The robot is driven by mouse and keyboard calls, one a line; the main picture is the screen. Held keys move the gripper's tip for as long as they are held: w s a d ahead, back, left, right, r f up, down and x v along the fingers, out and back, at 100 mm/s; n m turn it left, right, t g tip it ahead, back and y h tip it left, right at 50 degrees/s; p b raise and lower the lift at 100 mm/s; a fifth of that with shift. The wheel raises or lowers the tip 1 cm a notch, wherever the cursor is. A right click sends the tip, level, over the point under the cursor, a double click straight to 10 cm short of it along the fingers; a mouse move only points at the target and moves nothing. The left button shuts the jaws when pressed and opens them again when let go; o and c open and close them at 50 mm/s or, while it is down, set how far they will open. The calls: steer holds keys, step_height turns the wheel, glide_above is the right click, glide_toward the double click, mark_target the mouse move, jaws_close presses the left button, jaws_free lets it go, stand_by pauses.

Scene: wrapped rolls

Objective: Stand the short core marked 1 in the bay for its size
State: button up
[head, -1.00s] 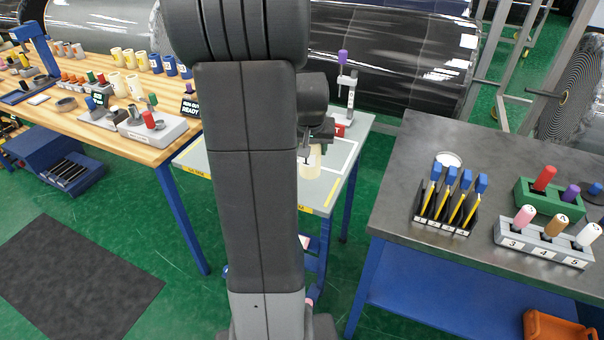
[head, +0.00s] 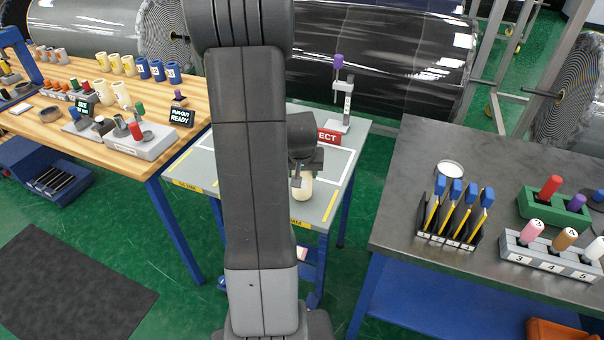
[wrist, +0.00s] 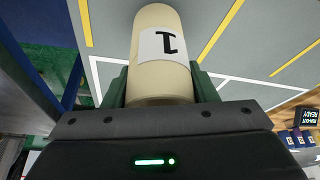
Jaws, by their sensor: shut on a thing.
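The short core marked 1 (wrist: 160,78) is a cream cylinder with a black 1 on a white label. My gripper (wrist: 160,92) is shut on it, with one green-padded finger on each side in the wrist view. In the head view the core (head: 302,188) hangs below my gripper (head: 303,172), over the front part of the small grey table (head: 325,205). White and yellow lines on that tabletop mark out bays. My arm hides much of the table's middle, and I cannot tell whether the core touches the top.
A red sign (head: 329,137) and a stand with a purple knob (head: 339,62) are at the table's back. The wooden bench (head: 60,122) at left holds cups and racks. The dark bench (head: 410,150) at right holds marker racks. Green floor lies between.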

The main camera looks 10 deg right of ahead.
steer(key=shift+f, duration=0.5)
steer(key=o, duration=1.1)
steer(key=shift+f, duration=0.1)
steer(key=shift+r, duration=0.25)
steer(key=v, duration=1.1)
steer(key=shift+s+r+b, duration=0.25)
steer(key=shift+r+b, duration=0.05)
steer(key=shift+r, duration=0.05)
steer(key=shift+f, duration=0.15)
steer(key=x, duration=1.2)
steer(key=shift+w+f, duration=0.1)
steer(key=shift+r, duration=0.2)
